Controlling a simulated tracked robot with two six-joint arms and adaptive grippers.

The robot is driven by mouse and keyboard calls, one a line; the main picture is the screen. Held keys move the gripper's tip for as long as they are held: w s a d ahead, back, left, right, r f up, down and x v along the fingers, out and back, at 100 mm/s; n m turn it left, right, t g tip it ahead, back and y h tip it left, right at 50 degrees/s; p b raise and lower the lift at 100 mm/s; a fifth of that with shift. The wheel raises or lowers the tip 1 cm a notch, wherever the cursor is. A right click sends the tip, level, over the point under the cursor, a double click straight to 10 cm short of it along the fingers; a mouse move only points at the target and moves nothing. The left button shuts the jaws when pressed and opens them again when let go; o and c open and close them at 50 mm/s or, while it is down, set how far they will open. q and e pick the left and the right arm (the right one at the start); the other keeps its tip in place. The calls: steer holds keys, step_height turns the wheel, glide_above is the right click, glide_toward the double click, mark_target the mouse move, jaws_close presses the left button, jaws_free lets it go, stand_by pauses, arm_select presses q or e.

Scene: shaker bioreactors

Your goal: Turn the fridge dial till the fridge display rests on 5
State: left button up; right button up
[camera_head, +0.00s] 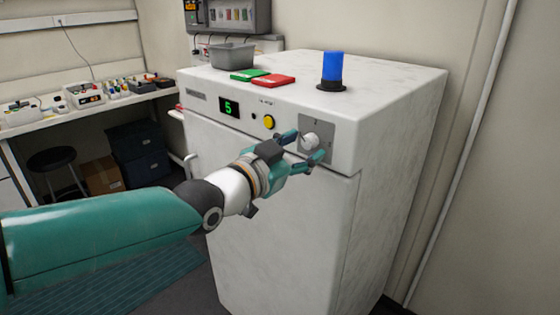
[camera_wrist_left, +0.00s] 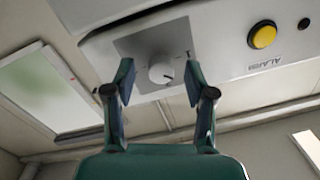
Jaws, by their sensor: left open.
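The white fridge (camera_head: 275,220) stands in the middle of the head view. Its small display (camera_head: 229,107) shows a green 5. The fridge dial (camera_head: 309,141) is a round white knob on a grey square plate at the right of the front panel. The dial also shows in the left wrist view (camera_wrist_left: 161,73), with a dark pointer mark on its face. My left gripper (camera_head: 305,149) is open, with one finger on each side of the dial. In the left wrist view the gripper (camera_wrist_left: 158,80) shows gaps between the fingers and the dial. My right gripper is not in view.
A yellow alarm button (camera_head: 269,122) sits left of the dial plate. On the fridge top are a grey bin (camera_head: 233,56), a green and a red flat item (camera_head: 273,80), and a blue beacon (camera_head: 332,70). A cluttered bench (camera_head: 75,110) stands at the left.

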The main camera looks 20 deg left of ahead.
arm_select(q)
steer(key=v, duration=1.1)
steer(key=shift+s, duration=0.1)
steer(key=w+d+f+n+g+p, duration=0.2)
steer(key=f+g, duration=0.3)
steer(key=f, duration=1.1)
steer(key=w+d+f+n+g+p, duration=0.15)
steer(key=f+g, duration=0.25)
steer(key=f, duration=1.2)
steer(key=s+d+f+n+g, duration=0.2)
steer(key=s+f+n+g, duration=0.1)
steer(key=s+f, duration=0.6)
steer(key=s+d+f+n+g+y+p, duration=0.1)
steer(key=s+d+f+n+g, duration=0.1)
steer(key=s+f, duration=0.7)
step_height(320, 180, down, 4)
steer(key=shift+d+f+n+g, duration=0.1)
steer(key=shift+d+n+g, duration=0.35)
steer(key=shift+g, duration=0.75)
